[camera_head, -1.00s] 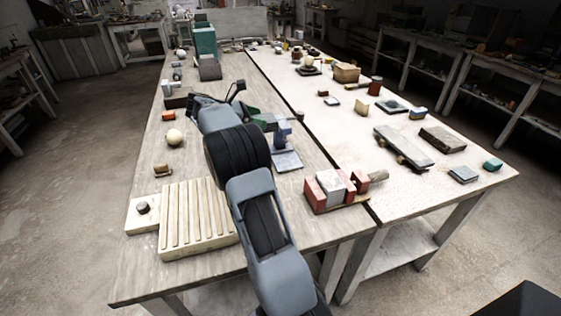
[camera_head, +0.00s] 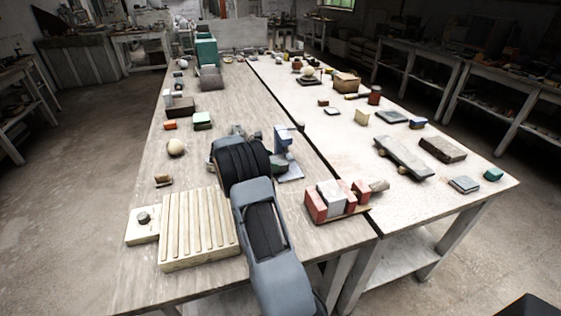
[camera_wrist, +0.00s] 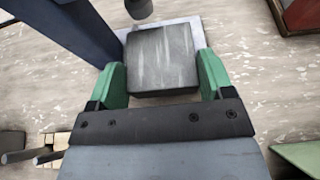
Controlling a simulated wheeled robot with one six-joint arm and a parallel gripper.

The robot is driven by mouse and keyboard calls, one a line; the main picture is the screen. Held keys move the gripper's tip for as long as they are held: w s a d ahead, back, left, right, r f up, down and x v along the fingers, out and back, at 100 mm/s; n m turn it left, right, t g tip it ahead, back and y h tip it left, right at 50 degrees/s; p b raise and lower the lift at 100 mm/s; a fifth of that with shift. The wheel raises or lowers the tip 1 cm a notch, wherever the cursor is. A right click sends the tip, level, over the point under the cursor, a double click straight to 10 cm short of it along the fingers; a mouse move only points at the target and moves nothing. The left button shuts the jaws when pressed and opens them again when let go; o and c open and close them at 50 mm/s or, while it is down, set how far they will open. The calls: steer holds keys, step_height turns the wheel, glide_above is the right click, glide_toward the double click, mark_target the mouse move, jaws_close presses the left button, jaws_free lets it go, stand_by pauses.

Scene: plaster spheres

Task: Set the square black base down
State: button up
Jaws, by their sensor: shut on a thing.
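The square black base (camera_wrist: 162,58) shows in the wrist view as a dark grey, streaked square slab. It sits between the green fingers of my gripper (camera_wrist: 161,66), which are shut on its two sides. A pale plate (camera_wrist: 205,35) shows beneath and beyond it, at the foot of a blue stand (camera_wrist: 75,30). I cannot tell whether the slab touches the plate. In the head view the blue stand (camera_head: 283,145) is just right of my arm's end. My arm hides most of the gripper and the slab there.
A ribbed cream block (camera_head: 198,228) lies left of my arm. Red and grey blocks (camera_head: 330,199) stand to the right. The left table's middle is fairly clear beyond the stand.

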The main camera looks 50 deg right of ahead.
mark_target(279, 160)
steer(key=shift+s+d+r, duration=0.1)
steer(key=shift+s+d, duration=0.1)
steer(key=shift+d, duration=0.15)
steer(key=p+x, duration=0.1)
steer(key=x, duration=0.2)
steer(key=shift+s+d, duration=0.15)
steer(key=shift+d, duration=0.15)
steer(key=shift+f+b, duration=0.25)
steer(key=shift+b, duration=0.05)
steer(key=o, duration=1.1)
steer(key=shift+a, duration=0.1)
